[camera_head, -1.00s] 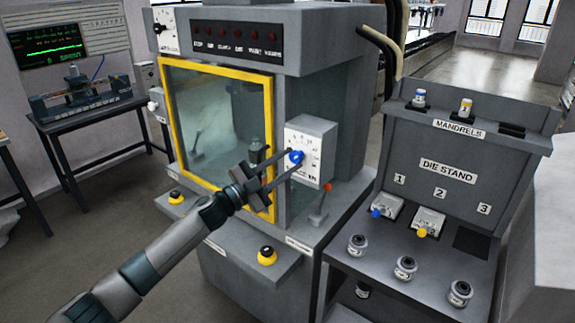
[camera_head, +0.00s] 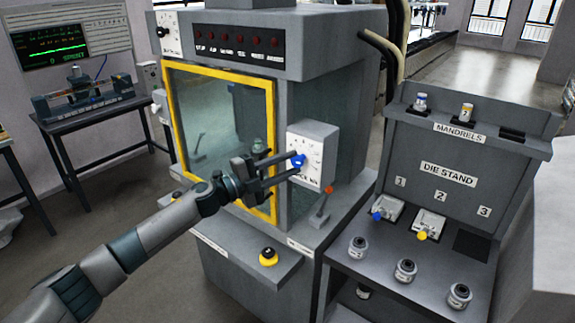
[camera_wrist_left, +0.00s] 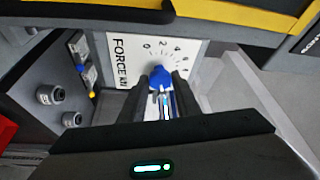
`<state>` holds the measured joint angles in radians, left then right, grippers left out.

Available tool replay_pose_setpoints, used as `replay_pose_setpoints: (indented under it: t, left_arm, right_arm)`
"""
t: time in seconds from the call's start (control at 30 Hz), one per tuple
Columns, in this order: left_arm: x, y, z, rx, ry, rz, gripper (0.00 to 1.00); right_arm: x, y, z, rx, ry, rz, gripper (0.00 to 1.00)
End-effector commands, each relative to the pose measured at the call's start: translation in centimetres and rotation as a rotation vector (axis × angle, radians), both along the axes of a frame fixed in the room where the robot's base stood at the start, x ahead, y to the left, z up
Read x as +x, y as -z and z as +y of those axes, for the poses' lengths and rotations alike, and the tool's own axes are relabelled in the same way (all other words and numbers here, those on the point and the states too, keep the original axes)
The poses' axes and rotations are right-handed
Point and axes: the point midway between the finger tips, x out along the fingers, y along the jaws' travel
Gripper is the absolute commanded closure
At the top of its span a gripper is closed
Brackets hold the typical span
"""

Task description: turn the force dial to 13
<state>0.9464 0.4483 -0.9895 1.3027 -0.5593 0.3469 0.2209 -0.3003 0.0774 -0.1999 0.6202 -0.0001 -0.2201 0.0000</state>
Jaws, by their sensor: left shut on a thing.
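The force dial is a blue knob (camera_head: 297,160) on a white box (camera_head: 322,147) on the press's right front side. My left gripper (camera_head: 294,163) reaches it from the left and is shut on the knob. In the left wrist view, the blue knob (camera_wrist_left: 160,77) sits between the two dark fingers of my left gripper (camera_wrist_left: 160,88). The white scale plate (camera_wrist_left: 135,55) there reads "FORCE kN", with marks 0, 2, 4 and 6 showing. Other marks are hidden by the gripper, and the knob's exact setting cannot be read. My right gripper is not in view.
A yellow-framed window (camera_head: 220,135) is just behind my left gripper. A lever with a red tip (camera_head: 326,192) stands below the dial box. The die stand (camera_head: 450,170) with dies and mandrels is at right.

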Motion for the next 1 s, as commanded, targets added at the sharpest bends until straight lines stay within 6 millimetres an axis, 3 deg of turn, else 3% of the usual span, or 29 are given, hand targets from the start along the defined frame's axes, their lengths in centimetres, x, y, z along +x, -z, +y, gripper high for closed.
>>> replay_pose_setpoints:
  t: [0.17,0.2,0.27,0.7,1.0]
  left_arm:
    - [0.0,0.1,0.0,0.000,0.000,0.001,0.93]
    - [0.0,0.1,0.0,0.000,0.000,0.002,0.61]
    - [0.0,0.1,0.0,0.000,0.000,0.002,0.52]
    - [-0.2,0.2,0.4,-0.002,0.000,0.001,0.52]
    - [-1.9,0.8,3.2,0.000,-0.001,0.002,0.52]
  right_arm:
    - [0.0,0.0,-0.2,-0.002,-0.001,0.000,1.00]
    - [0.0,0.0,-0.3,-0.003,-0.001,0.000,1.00]
    - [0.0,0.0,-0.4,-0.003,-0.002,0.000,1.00]
    - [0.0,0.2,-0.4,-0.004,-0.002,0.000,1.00]
    - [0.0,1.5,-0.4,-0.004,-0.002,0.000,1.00]
